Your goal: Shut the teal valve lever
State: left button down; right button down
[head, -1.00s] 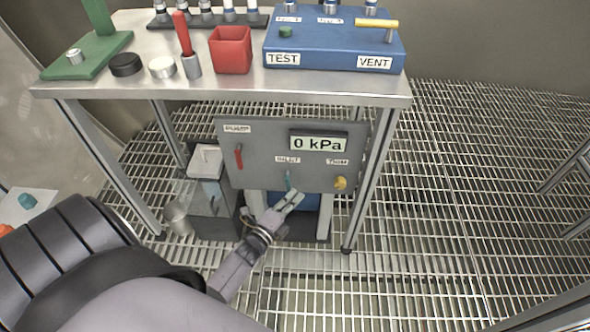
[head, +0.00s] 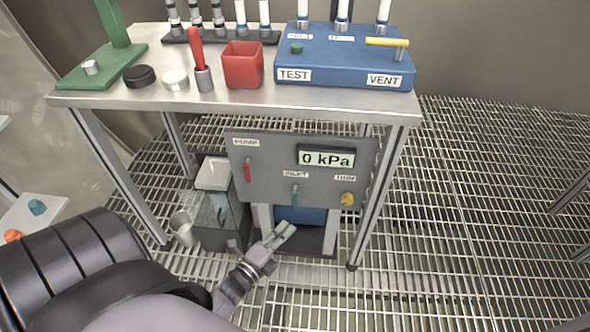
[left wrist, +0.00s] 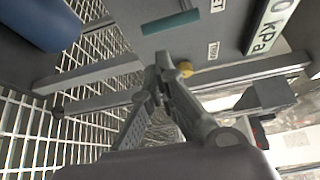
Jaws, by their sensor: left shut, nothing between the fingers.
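The teal valve lever (head: 295,195) sits on the front of the grey panel (head: 270,190), under the inlet label, and points straight down. It also shows as a teal bar in the left wrist view (left wrist: 170,22). My left gripper (head: 287,231) is below the lever and apart from it, in front of the open space under the panel. In the left wrist view its fingers (left wrist: 164,62) are together with nothing between them. My right gripper is not in view.
The panel also carries a red lever (head: 247,171), a yellow knob (head: 347,199) and a 0 kPa display (head: 326,158). A grey box (head: 214,210) stands left of the panel. The steel table (head: 240,100) lies above. The grating floor to the right is open.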

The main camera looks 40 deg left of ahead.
pick_arm(q)
jog(key=shift+s+r, duration=0.1)
jog(key=shift+s, duration=2.1)
jog(key=shift+w, duration=0.1)
